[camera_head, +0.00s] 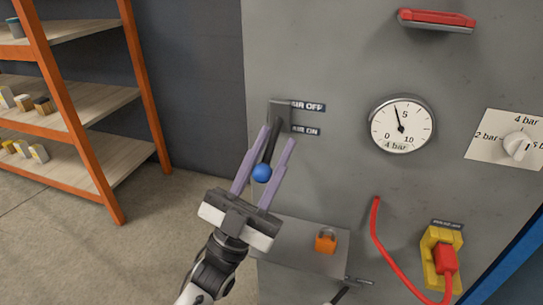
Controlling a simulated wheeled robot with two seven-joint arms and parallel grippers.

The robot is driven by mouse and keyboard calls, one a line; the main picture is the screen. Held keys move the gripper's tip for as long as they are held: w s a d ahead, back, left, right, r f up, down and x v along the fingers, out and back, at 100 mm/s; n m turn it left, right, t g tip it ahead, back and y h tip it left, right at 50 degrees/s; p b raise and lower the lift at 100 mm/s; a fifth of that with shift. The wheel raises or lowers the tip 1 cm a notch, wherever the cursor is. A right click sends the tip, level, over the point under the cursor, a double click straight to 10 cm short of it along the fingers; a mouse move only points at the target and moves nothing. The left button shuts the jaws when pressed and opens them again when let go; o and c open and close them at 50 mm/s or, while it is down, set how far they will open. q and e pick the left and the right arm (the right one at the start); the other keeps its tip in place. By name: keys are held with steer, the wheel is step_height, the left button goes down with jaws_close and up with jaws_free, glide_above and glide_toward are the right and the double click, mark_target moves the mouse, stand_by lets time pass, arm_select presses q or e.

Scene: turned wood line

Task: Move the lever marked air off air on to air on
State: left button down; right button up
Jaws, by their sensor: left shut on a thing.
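The air lever (268,153) is a dark bar with a blue ball knob (262,173) at its end. It comes from a grey mount (281,110) on the grey cabinet and slopes down and slightly left in the picture. The "AIR OFF" label (308,106) is beside the mount's top, and the "AIR ON" label (306,130) is below it. My left gripper (277,134) has its purple fingers on both sides of the lever, shut on it, with the knob between them nearer the palm. My right gripper is not clearly visible.
A pressure gauge (401,123), a selector knob (516,146) and a red handle (437,19) are on the cabinet to the right. An orange padlock (326,241), a red cable (385,250) and a yellow socket (435,250) sit lower. Orange-framed shelves (60,95) stand at left.

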arm_select(q)
steer(key=shift+d+f, duration=0.1)
steer(key=shift+f, duration=0.4)
arm_select(e)
steer(key=shift+a+r, duration=0.1)
arm_select(q)
steer(key=c, duration=1.8)
jaws_free()
steer(key=o, duration=0.4)
steer(key=shift+c, duration=0.2)
steer(key=shift+r, duration=0.15)
steer(key=v, duration=0.7)
steer(key=shift+s, duration=0.15)
arm_select(e)
steer(key=shift+s+d+f, duration=0.1)
steer(key=shift+d+f, duration=0.1)
steer(key=shift+f, duration=0.2)
